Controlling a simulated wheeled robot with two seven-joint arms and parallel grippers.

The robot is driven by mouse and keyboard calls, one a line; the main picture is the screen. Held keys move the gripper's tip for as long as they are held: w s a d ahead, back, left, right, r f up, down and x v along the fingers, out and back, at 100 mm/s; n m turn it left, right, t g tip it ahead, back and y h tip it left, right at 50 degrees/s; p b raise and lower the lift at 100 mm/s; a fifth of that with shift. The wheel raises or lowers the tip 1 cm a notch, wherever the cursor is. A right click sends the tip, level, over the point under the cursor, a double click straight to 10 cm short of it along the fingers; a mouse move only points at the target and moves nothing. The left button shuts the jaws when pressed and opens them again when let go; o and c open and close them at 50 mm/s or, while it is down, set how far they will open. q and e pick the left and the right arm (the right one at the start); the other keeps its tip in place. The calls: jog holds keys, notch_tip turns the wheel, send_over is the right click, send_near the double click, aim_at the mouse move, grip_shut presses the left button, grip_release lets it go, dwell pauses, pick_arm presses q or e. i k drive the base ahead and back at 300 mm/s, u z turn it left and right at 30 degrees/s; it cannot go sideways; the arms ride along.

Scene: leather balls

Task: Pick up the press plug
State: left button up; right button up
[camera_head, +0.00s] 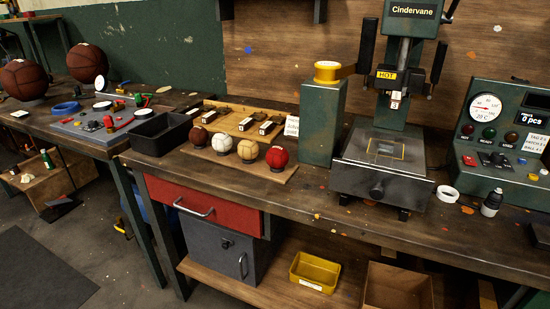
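Neither of my grippers is in view.
A white ring (447,194) lies just left of the plug-like piece. The green control box (505,135) stands behind it. A dark object (540,235) sits at the right edge. Several small balls stand on a wooden board (222,158) at left. The front bench strip is mostly clear.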

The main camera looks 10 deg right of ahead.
aim_at(490, 207)
jog(key=u, duration=0.35)
jog(key=k, duration=0.15)
jog(key=z, duration=1.95)
